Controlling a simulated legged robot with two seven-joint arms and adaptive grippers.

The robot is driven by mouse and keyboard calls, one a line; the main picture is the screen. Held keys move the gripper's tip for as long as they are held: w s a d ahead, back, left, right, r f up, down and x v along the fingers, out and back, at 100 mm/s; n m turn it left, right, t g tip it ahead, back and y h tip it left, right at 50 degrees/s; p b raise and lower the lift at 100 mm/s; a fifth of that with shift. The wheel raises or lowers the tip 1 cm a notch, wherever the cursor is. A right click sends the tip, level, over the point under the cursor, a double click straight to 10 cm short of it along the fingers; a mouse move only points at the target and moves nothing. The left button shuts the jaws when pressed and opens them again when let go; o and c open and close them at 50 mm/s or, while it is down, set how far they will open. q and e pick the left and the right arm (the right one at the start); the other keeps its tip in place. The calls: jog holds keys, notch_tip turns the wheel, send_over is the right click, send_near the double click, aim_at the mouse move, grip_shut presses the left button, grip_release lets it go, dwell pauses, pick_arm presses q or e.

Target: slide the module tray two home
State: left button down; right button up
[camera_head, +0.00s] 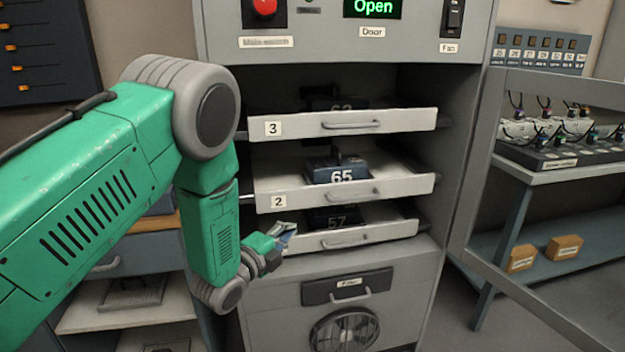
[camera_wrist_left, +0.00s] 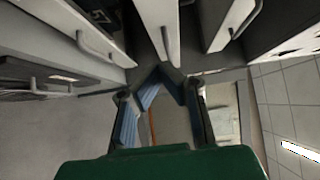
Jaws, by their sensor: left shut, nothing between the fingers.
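Module tray two (camera_head: 400,187) is a white tray with a "2" label and a bar handle, pulled out of the grey cabinet. It carries a blue module (camera_head: 338,170) marked 65. My left gripper (camera_head: 287,232) is in front of the lowest tray's left end, below tray two's label. It is shut and empty. In the left wrist view its fingers (camera_wrist_left: 163,72) meet at the tips, with white tray fronts and handles just beyond. I cannot tell whether it touches a tray. My right gripper is not in view.
Tray three (camera_head: 400,121) above and the lowest tray (camera_head: 390,232) with module 57 also stick out. The cabinet's open door (camera_head: 560,85) is at the right. A filter drawer (camera_head: 345,285) and fan are below. A side shelf holds boxes (camera_head: 565,247).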

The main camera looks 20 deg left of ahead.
pick_arm(q)
jog(key=b, duration=0.2)
send_near(318, 198)
jog(key=w+d, duration=0.3)
jog(key=d, duration=0.1)
jog(key=w, duration=0.1)
jog(key=w+a, duration=0.2)
jog(key=shift+w+a+f, duration=0.1)
jog(key=shift+w+a, duration=0.15)
jog(key=shift+w, duration=0.1)
jog(key=shift+w+a, duration=0.1)
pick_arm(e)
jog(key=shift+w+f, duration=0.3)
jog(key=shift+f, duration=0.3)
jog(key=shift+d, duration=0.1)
